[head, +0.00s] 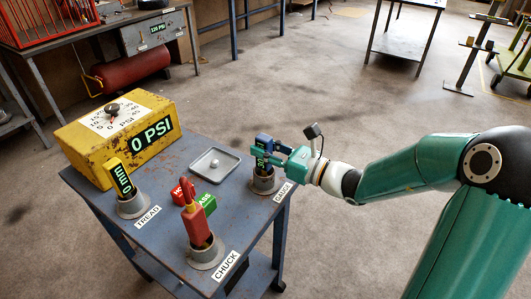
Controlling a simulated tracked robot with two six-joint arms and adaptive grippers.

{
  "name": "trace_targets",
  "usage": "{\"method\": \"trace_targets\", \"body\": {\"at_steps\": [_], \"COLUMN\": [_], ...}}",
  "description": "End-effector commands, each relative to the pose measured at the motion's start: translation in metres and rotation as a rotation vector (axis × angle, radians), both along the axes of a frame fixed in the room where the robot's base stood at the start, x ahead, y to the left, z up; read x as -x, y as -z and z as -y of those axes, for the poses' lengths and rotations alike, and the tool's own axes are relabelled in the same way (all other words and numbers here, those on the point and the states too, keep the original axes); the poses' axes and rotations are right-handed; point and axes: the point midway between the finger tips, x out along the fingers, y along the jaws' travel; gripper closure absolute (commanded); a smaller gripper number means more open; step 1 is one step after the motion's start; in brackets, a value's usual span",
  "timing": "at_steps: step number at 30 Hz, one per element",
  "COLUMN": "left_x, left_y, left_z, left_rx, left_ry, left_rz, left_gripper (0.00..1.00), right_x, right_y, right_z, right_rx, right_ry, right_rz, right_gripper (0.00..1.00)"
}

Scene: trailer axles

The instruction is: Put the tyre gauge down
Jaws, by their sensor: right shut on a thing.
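The tyre gauge (261,158) is a dark blue tool with a small green-lit display. It stands upright at the round grey holder (264,183) by the GAUGE label, on the right edge of the blue cart top. Its lower end looks to be in or right at the holder's mouth; I cannot tell how deep. My right gripper (270,149), teal, comes in from the right and is shut on the gauge's upper part. Its fingers hide some of the gauge. My left gripper is not in view.
On the cart (160,236) stand a yellow 0 PSI box (85,145), a yellow tread tool (118,177) in its holder, and a red chuck (196,222) in the CHUCK holder. Red and green blocks (205,203) and a small grey tray (198,167) lie between them.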

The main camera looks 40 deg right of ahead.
Motion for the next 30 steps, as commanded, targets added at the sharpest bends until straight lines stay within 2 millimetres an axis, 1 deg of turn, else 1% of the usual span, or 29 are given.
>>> {"method": "trace_targets", "body": {"at_steps": [1,8,9,11,12,13,23,26,30], "left_x": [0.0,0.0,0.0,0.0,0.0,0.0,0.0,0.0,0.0], "left_y": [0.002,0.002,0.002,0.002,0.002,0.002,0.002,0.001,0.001], "left_z": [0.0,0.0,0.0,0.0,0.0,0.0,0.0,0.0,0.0], "left_rx": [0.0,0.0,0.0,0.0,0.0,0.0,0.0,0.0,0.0], "left_ry": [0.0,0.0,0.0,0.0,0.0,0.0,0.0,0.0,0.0], "left_rz": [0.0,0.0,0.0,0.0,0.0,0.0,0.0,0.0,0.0], "left_gripper": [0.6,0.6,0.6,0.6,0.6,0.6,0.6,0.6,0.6], "right_x": [0.0,0.0,0.0,0.0,0.0,0.0,0.001,0.007,0.024], "right_y": [0.005,0.006,0.007,0.007,0.007,0.007,0.006,0.006,0.006], "right_z": [0.0,0.0,0.0,0.0,0.0,0.0,0.001,0.004,0.012], "right_rx": [-0.002,0.0,-0.001,-0.001,-0.001,-0.001,0.0,-0.001,0.001], "right_ry": [0.0,0.0,0.0,0.0,0.0,0.0,0.0,0.003,0.006], "right_rz": [0.0,0.001,0.0,0.0,0.0,0.0,0.001,0.0,0.0], "right_gripper": [1.0,1.0,0.69,0.59,0.53,0.49,0.49,0.49,0.49]}}
